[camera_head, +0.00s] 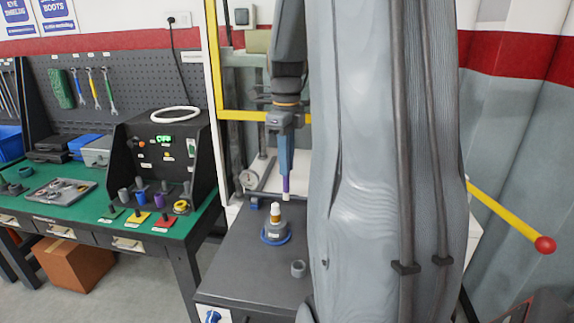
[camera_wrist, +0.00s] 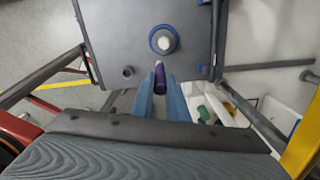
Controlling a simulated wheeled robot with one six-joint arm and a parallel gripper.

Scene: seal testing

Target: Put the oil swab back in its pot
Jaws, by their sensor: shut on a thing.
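My gripper (camera_head: 285,160) is shut on the oil swab (camera_head: 286,184), a purple stick with a pale tip. The swab hangs upright, tip down, above the dark machine top and apart from it. In the wrist view the purple swab (camera_wrist: 159,76) shows between my two blue fingers. Below the swab and slightly left stands a grey fitting (camera_head: 275,229) with a blue ring at its base and a pale top. A short grey open ring or cup (camera_head: 298,269) stands nearer the front. I cannot tell for certain which thing is the swab's pot.
The dark machine top (camera_head: 240,275) has clear room at its front left. A green bench (camera_head: 80,222) at left holds a grey cup (camera_head: 124,196), coloured pieces and a tray. A yellow frame (camera_head: 216,60) rises behind.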

